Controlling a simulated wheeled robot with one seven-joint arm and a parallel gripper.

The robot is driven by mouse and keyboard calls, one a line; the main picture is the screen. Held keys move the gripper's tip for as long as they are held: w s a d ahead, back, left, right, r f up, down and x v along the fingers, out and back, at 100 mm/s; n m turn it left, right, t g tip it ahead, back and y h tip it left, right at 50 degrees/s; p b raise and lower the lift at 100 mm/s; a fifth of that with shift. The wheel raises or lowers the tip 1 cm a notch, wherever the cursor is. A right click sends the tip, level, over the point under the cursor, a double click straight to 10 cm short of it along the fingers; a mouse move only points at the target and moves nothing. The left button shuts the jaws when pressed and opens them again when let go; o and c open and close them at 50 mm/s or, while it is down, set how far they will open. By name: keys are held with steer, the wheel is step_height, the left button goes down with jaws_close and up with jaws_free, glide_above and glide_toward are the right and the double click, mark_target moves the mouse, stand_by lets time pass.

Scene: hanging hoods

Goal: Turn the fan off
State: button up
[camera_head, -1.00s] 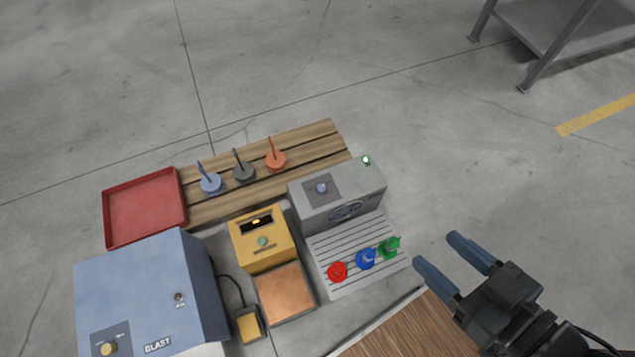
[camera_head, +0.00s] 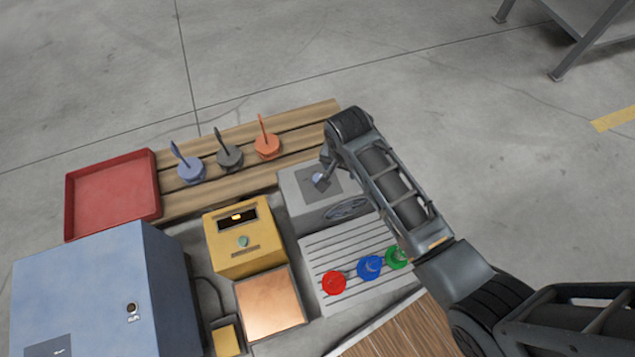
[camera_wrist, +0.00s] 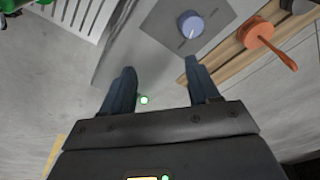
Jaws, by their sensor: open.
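The fan is a grey box (camera_head: 300,210) with a round vent in its front, partly covered by my arm in the head view. Its blue-grey knob (camera_head: 318,180) sits on a darker square plate on top. In the wrist view the knob (camera_wrist: 191,23) shows a pale pointer line and lies beyond the fingertips, apart from them. A small green light (camera_wrist: 144,100) glows on the fan top, seen between my fingers. My gripper (camera_wrist: 160,66) is open and empty above the fan. In the head view my arm hides most of it.
Orange (camera_head: 267,146), grey (camera_head: 230,157) and blue (camera_head: 190,170) handled pieces stand on wooden slats behind. Red (camera_head: 334,283), blue (camera_head: 370,267) and green (camera_head: 397,257) pieces stand on a ribbed board in front. A yellow box (camera_head: 243,255) stands left of the fan.

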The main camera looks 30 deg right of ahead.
steer(key=m+g+b, duration=0.2)
glide_above(318, 179)
steer(key=shift+w+y, duration=0.2)
steer(key=shift+y, duration=0.2)
steer(key=shift+s+f+b, duration=0.15)
steer(key=shift+f+b, duration=1.45)
steer(key=shift+f, duration=2.2)
steer(key=c, duration=1)
steer(key=shift+n, duration=0.3)
